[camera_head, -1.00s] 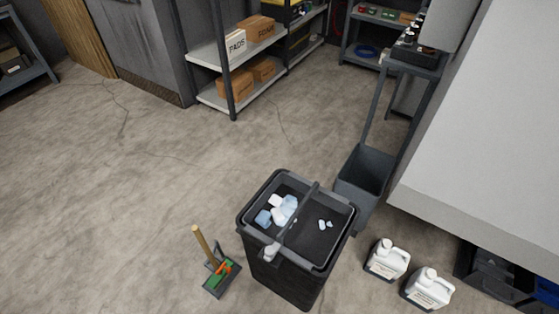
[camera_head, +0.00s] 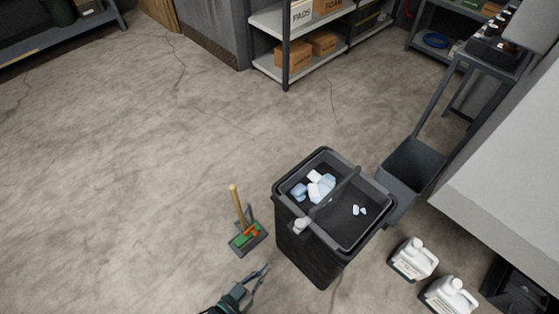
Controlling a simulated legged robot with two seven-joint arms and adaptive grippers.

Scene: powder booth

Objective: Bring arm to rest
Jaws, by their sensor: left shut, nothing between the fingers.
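My left gripper (camera_head: 260,275) shows at the bottom of the head view, just left of the dark bin. Its fingers are shut with nothing between them. It appears apart from the bin and from the brush, and points up and to the right. My right gripper is out of view. The black bin (camera_head: 313,259) stands on the floor with a handle (camera_head: 339,190) across its top. Several white and pale blue pieces (camera_head: 318,187) lie inside its upper tray.
A wooden-handled brush with a green dustpan (camera_head: 248,238) stands left of the bin. Two white jugs (camera_head: 413,257) sit at the lower right. A grey bucket (camera_head: 412,168) is behind the bin. Shelves with boxes (camera_head: 294,54) stand at the back. The floor (camera_head: 120,170) at left is clear.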

